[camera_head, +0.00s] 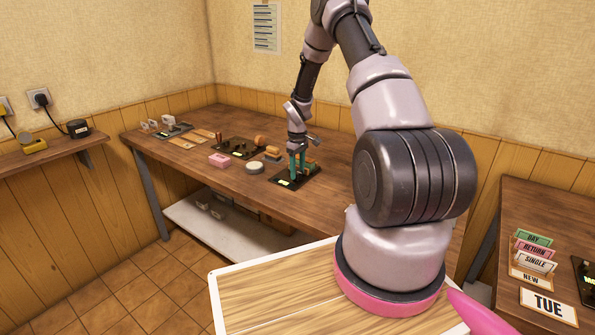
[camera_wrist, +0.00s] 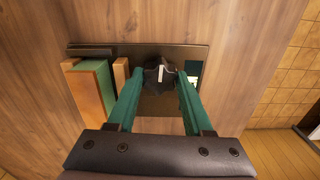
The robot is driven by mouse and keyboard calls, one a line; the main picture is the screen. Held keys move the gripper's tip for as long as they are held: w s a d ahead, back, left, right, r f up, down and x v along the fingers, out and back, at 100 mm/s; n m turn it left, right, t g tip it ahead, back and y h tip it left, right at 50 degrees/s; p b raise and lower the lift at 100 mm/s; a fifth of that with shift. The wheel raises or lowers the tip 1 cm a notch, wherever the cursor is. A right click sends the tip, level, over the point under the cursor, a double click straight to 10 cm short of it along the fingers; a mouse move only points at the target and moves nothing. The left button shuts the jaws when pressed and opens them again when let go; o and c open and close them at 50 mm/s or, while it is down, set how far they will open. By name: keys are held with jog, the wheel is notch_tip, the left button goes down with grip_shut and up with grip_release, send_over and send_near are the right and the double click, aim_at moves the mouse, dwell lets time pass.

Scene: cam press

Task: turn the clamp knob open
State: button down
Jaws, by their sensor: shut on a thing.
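The clamp knob (camera_wrist: 158,78) is black with a white pointer mark and sits on a dark base plate (camera_wrist: 205,52). In the wrist view it lies between the green fingers of my gripper (camera_wrist: 157,88), which is shut on it. The white mark points roughly along the fingers in that view. Beside the knob on the left are a wooden block and a green block (camera_wrist: 92,90). In the head view my gripper (camera_head: 297,168) reaches down over the dark plate (camera_head: 285,181), and the knob itself is hidden there.
On the bench (camera_head: 180,155) to the left are a white round tin (camera_head: 254,168), a pink block (camera_head: 218,160) and another dark fixture (camera_head: 237,148). A side table (camera_head: 520,200) with cards stands at the right.

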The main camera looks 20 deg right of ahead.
aim_at(297, 171)
jog(key=shift+w, duration=0.1)
dwell(0.4)
jog(key=shift+c, duration=1.5)
grip_release()
notch_tip(297, 171, up, 11)
